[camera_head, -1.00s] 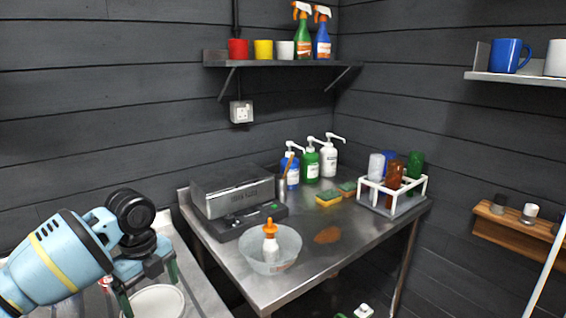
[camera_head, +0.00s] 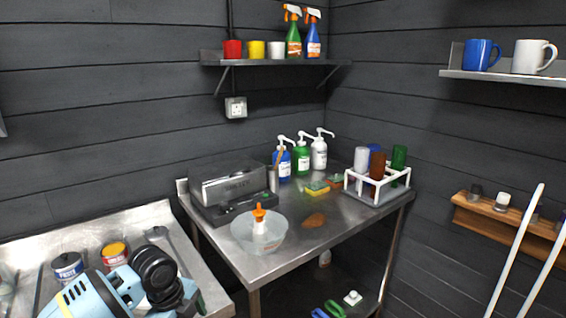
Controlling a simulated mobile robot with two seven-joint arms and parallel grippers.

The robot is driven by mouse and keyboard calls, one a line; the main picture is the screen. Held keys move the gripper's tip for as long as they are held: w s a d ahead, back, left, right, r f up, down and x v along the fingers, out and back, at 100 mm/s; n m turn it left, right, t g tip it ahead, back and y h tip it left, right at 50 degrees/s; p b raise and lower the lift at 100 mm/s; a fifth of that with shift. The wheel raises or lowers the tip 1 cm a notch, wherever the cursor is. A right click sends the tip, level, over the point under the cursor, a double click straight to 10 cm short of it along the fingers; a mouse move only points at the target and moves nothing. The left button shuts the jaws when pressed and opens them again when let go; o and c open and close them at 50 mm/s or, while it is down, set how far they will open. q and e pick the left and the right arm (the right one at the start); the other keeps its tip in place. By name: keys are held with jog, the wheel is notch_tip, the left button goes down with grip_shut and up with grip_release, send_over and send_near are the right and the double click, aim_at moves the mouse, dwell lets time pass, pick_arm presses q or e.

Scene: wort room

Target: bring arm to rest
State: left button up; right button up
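My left arm (camera_head: 95,297) comes in at the bottom left, light blue with a black wrist joint (camera_head: 155,272). My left gripper (camera_head: 183,305) is at the bottom edge, low over the left steel counter (camera_head: 150,222). Its fingers are mostly cut off by the frame, so I cannot tell whether it is open or holds anything. My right gripper is not in view.
Two tins, one dark-labelled (camera_head: 68,267) and one yellow-topped (camera_head: 115,254), stand beside my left arm. The steel table (camera_head: 290,262) holds a clear bowl (camera_head: 245,238), pump bottles, sponges and a white bottle rack (camera_head: 377,190). Two white poles (camera_head: 515,250) lean at right.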

pick_arm(q)
jog(key=s+d+f+n+t+h+p, duration=0.1)
jog(key=s+d+f+n+t+h, duration=0.1)
jog(key=s+d+f+n, duration=0.45)
jog(key=s+d+f+n+t+h, duration=0.2)
jog(key=s+d+f+n, duration=0.15)
jog(key=s+f, duration=0.6)
jog(key=s+a+f+n+t+y, duration=0.1)
jog(key=s+a+n, duration=0.2)
jog(key=s, duration=0.3)
jog(key=s+a+f+n+t+y, duration=0.1)
jog(key=s+a+n, duration=0.2)
jog(key=s, duration=0.4)
jog(key=s+a+f+n+t+y+p, duration=0.1)
jog(key=s+a+n, duration=0.2)
jog(key=s, duration=0.4)
jog(key=shift+s+n+t+y, duration=0.2)
jog(key=shift+n+t+y, duration=0.2)
jog(key=shift+n, duration=0.1)
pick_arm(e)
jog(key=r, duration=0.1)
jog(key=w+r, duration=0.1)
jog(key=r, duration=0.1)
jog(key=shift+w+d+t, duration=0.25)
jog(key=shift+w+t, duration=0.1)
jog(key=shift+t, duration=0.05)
pick_arm(q)
jog(key=shift+f, duration=0.1)
